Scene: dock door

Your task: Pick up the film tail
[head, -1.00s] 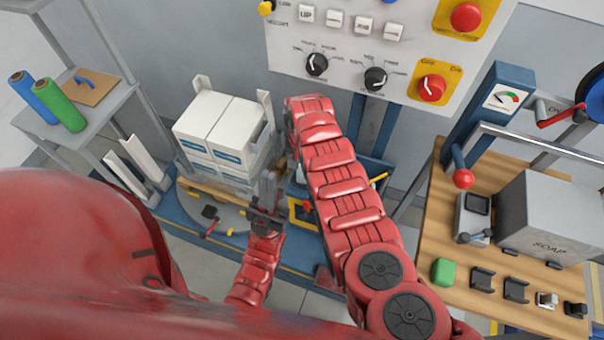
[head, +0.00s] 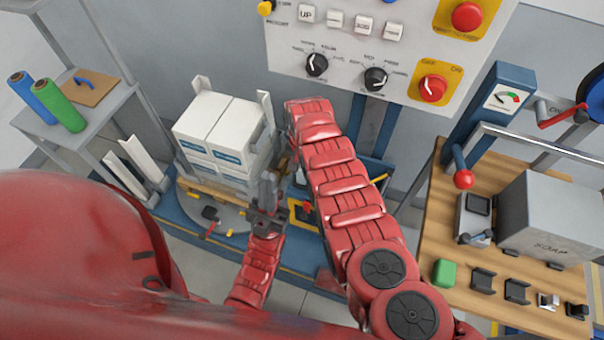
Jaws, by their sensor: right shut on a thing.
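I cannot make out the film tail in the head view. A stack of white boxes (head: 215,130) stands on a wooden pallet on the turntable (head: 196,205), left of the middle. My left gripper (head: 268,188) points up near the stack's lower right corner. My right arm reaches up to the right of the stack and bends over at the top. Its own links hide my right gripper and whatever is at it.
A control panel (head: 400,55) hangs on the wall ahead. A wooden bench (head: 440,200) with a grey box (head: 555,215) stands at the right. A shelf at the left holds a blue roll (head: 33,97) and a green roll (head: 60,104).

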